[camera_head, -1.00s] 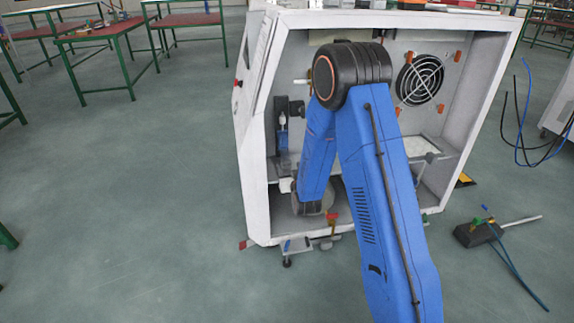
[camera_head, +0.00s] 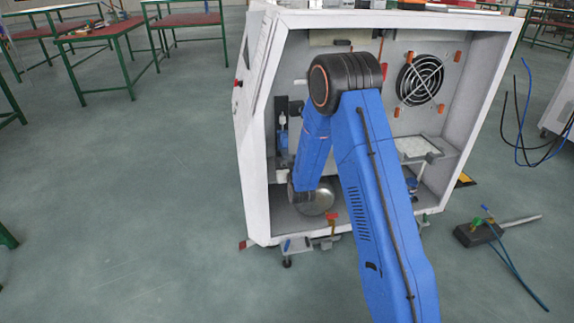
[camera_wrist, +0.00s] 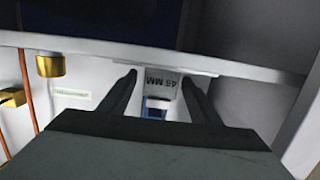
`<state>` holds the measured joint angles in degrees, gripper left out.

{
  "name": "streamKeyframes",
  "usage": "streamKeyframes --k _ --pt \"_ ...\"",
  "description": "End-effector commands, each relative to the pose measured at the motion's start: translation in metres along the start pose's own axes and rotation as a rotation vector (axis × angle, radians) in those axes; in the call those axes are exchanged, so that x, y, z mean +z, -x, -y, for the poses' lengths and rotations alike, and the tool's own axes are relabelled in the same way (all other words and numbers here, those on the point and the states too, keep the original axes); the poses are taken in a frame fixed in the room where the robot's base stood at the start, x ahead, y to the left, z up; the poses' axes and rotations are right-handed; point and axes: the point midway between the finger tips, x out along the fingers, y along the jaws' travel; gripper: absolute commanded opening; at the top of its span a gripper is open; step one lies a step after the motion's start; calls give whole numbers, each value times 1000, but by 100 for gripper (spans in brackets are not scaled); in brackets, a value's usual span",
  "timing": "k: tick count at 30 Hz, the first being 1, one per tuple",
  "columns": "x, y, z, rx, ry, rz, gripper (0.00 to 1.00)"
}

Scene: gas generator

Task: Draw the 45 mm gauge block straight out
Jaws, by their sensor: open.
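The gauge block (camera_wrist: 161,82), a grey piece marked "45 MM", shows in the wrist view below a pale ledge. My gripper (camera_wrist: 158,77) is open, with one dark finger on each side of the block and narrow gaps between. The block's upper end meets the ledge, so how deep it sits is hidden. In the head view my arm covers the gripper and the block.
The open white cabinet (camera_head: 256,130) surrounds my forearm. In the wrist view, a brass fitting (camera_wrist: 50,66) and an orange tube (camera_wrist: 28,92) stand left of the fingers.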

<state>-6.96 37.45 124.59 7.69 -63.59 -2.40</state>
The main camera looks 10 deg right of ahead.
Motion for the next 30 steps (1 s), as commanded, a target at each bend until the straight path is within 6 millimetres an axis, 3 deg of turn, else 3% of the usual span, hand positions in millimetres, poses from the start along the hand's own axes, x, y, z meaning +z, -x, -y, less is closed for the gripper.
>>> streamKeyframes --k 1,6,9,30 --pt "0 0 0 0 0 0 52" --pt "0 0 0 0 0 0 12" --pt "0 0 0 0 0 0 4" --pt "8 51 0 0 0 1 4"
